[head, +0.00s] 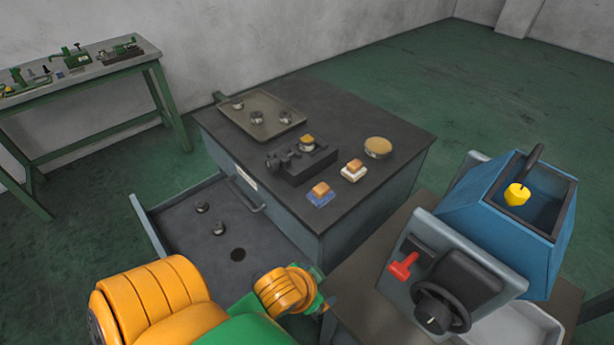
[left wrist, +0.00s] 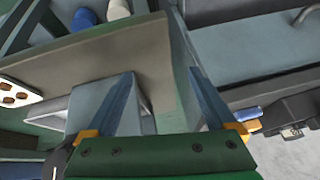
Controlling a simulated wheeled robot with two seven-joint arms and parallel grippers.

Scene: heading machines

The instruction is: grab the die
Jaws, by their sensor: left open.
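Small round metal pieces that could be dies show in the head view. Several lie on the tan tray (head: 286,117), and one with a tan top (head: 307,142) sits on the black fixture (head: 300,165). Two darker ones lie in the open drawer (head: 219,229). I cannot tell which one is the die. My left gripper (head: 318,303) is low, in front of the cabinet and right of the drawer, partly hidden by my arm. In the left wrist view its fingers (left wrist: 162,75) are apart with nothing held between them. My right gripper is not in view.
The dark cabinet top (head: 390,142) also holds a round tan disc (head: 378,147) and two orange-topped blocks, one on blue (head: 320,194), one on white (head: 353,171). A blue machine (head: 520,222) with a red handle stands at right. A green workbench (head: 95,70) stands back left.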

